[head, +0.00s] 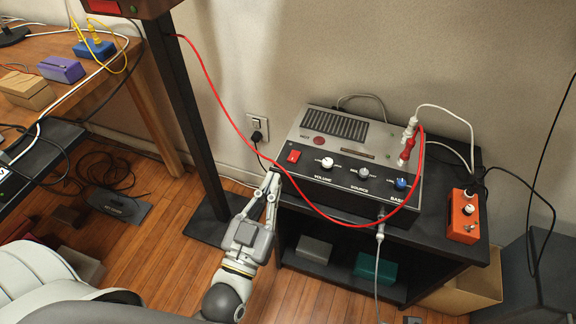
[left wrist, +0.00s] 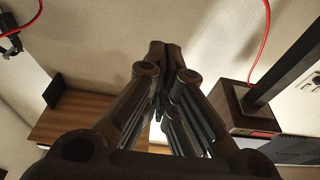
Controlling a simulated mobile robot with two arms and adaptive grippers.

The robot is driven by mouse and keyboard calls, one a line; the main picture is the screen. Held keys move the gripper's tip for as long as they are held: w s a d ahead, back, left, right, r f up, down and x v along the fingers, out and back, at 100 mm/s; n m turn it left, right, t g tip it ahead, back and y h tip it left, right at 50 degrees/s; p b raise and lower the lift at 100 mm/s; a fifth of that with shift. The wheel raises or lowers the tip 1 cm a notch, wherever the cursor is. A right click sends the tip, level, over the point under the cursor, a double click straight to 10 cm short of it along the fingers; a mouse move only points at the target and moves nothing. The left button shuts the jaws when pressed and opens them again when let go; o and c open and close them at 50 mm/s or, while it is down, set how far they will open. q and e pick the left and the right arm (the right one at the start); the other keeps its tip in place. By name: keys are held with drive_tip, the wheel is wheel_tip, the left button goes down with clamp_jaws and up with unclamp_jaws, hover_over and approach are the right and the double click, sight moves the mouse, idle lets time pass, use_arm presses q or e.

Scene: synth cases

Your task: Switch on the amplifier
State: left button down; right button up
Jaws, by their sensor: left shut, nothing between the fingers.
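The amplifier (head: 345,134) is a grey and black box on a dark shelf unit, in the head view. I cannot tell which way the rocker is set. My left gripper (head: 272,177) is shut and empty, fingers pointing up at the amplifier's front left corner, just left of and below the switch. Its closed fingers also fill the middle of the left wrist view (left wrist: 164,50), where the amplifier is not seen. My right gripper is not in view.
A red cable (head: 221,104) loops across the amplifier's front to red and white plugs (head: 407,145). An orange pedal (head: 463,216) sits right on the shelf unit (head: 430,236). A black stand (head: 184,112) rises left. A wall socket (head: 257,127) is behind the gripper.

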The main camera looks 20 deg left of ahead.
use_arm(q)
wheel_tip(320, 180, up, 2)
hover_over(288, 170)
drive_tip(key=shift+w, duration=0.2)
drive_tip(key=f+b, duration=0.1)
drive_tip(key=f, duration=0.2)
drive_tip(key=shift+s+f+b, duration=0.15)
drive_tip(key=shift+s+b, duration=0.05)
drive_tip(key=shift+b, duration=0.2)
drive_tip(key=shift+f, duration=0.35)
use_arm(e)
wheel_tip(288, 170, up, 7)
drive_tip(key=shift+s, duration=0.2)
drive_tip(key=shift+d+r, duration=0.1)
